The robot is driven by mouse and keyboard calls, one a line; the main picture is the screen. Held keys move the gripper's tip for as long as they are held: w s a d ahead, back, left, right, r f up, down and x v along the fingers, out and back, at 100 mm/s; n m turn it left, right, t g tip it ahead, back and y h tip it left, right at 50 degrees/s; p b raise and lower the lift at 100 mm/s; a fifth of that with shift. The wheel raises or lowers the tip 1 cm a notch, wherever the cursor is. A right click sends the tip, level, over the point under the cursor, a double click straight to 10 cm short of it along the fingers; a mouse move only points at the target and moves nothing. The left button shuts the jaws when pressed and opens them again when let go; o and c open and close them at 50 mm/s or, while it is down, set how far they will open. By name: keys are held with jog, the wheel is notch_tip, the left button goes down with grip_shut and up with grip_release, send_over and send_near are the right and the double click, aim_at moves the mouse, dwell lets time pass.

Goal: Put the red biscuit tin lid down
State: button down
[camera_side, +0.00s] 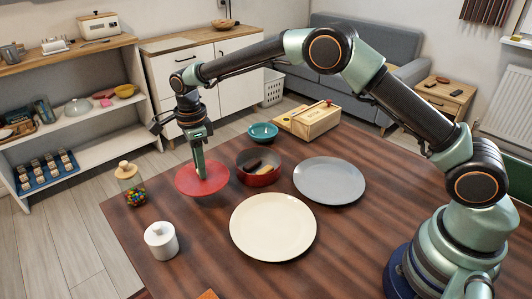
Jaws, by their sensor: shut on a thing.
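The red biscuit tin lid (190,181) is a round red disc near the far left part of the table. My gripper (201,172) points down over it and is shut on it near its right half. I cannot tell whether the lid touches the table or hangs just above it. The open red tin (260,178) stands just right of the lid, with dark and pale biscuits showing inside.
A cream plate (272,228) and a grey plate (330,181) lie nearby. A teal bowl (263,132) and a wooden box (309,121) stand behind. A sweet jar (130,185) and a white pot (161,240) stand at left. The front table is mostly clear.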

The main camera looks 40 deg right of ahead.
aim_at(203, 183)
jog(key=shift+f, duration=2.9)
jog(key=shift+f, duration=0.1)
jog(key=c, duration=0.7)
grip_release()
